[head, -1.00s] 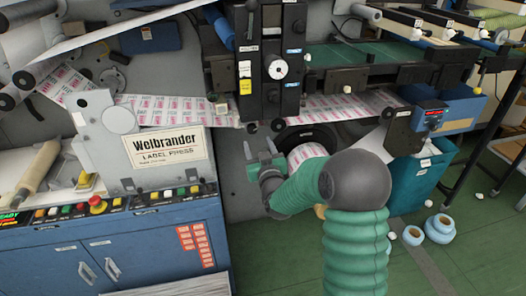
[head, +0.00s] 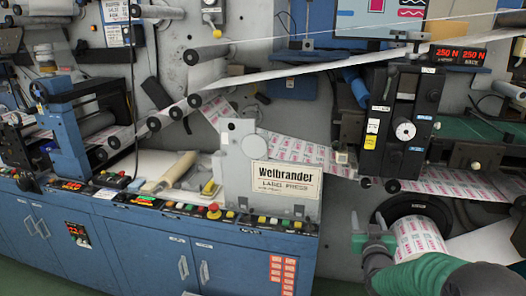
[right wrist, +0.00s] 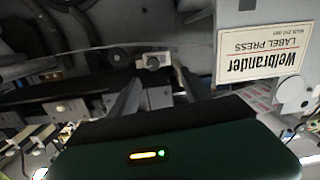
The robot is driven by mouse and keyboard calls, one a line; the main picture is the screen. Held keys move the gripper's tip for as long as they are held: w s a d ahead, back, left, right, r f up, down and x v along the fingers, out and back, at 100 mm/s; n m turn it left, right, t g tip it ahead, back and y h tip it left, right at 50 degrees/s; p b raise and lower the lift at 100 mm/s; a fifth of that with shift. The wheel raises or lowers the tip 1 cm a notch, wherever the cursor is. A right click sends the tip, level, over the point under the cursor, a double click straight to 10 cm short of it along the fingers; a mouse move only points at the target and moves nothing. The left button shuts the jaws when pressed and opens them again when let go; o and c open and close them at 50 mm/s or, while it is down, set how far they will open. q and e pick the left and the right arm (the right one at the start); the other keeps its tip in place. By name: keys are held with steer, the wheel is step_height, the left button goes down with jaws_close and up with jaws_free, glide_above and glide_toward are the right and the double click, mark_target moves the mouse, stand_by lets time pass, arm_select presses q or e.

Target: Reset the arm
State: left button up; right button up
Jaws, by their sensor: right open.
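My right arm comes in from the lower right of the head view, with a green sleeve. My right gripper (head: 366,224) is open and has nothing between its fingers. It is in front of the grey machine panel, just left of the printed label roll (head: 418,238); the head view does not show clearly whether they touch. In the right wrist view the two fingers of my right gripper (right wrist: 158,78) stand apart, with grey machine parts behind them. My left gripper is in neither view.
The Welbrander sign plate (head: 287,180) stands left of my right gripper. Below it is a blue cabinet (head: 150,250) with a row of buttons. A black unit with a white dial (head: 404,129) hangs above the roll. The printed web (head: 300,150) runs across behind.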

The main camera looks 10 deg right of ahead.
steer(key=s+a+f+n+g+y+p, duration=0.2)
steer(key=s+a+f+g+y+p, duration=0.15)
steer(key=a, duration=0.55)
steer(key=s+a+f+n+g+y+p, duration=0.15)
steer(key=s+a, duration=0.25)
steer(key=a, duration=0.5)
steer(key=s+a+f+g+y+p, duration=0.1)
steer(key=s+a+g, duration=0.3)
steer(key=s, duration=0.5)
steer(key=s+a+f+g+y+p, duration=0.1)
steer(key=s+a+f+g+p, duration=0.1)
steer(key=s+a, duration=0.3)
steer(key=s+g, duration=0.1)
steer(key=s, duration=0.3)
steer(key=shift+s+f+n+g+y, duration=0.2)
steer(key=shift+s+n+g+y, duration=0.1)
steer(key=shift+s+n+g, duration=0.1)
steer(key=shift+a, duration=0.15)
